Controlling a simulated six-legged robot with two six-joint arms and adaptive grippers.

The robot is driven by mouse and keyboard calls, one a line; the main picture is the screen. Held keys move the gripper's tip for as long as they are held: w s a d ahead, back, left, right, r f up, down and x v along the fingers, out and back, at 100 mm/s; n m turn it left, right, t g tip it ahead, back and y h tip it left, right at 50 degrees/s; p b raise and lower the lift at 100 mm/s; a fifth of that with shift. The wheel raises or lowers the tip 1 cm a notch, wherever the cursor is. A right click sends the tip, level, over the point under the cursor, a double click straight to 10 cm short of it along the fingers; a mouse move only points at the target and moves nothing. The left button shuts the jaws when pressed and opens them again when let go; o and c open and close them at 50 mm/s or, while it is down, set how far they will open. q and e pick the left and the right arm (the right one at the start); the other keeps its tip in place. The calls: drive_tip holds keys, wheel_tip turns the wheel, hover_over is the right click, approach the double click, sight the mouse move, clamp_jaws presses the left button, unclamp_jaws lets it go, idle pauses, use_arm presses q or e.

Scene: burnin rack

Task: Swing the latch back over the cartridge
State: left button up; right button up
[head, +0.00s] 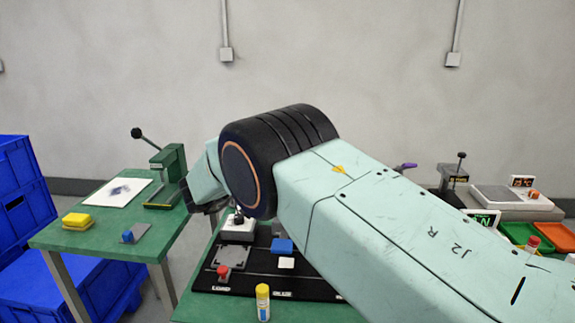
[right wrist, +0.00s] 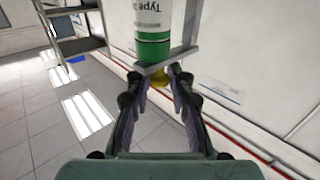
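In the right wrist view a white and green cylinder (right wrist: 153,42), its label starting "Type", stands beyond the fingers; it may be the cartridge. A grey metal bar frame (right wrist: 160,67) runs beside and in front of its near end and may be the latch. A small yellow part (right wrist: 184,77) shows near the right fingertip; whether it is touched is unclear. My right gripper (right wrist: 160,92) has its fingers apart with nothing clearly between them. In the head view my right arm covers the middle, and I cannot make out cartridge, latch or right gripper there. My left gripper is not in view.
A green table (head: 100,228) at left holds a press (head: 167,175) and yellow blocks (head: 77,221). A black panel (head: 255,272) and a yellow-capped bottle (head: 263,302) are below my arm. Blue crates (head: 22,205) stand far left; a scale (head: 510,198) and trays (head: 556,236) are right.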

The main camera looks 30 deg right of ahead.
drive_tip(key=shift+o, duration=1.3)
drive_tip(key=v, duration=0.7)
drive_tip(key=shift+a, duration=0.25)
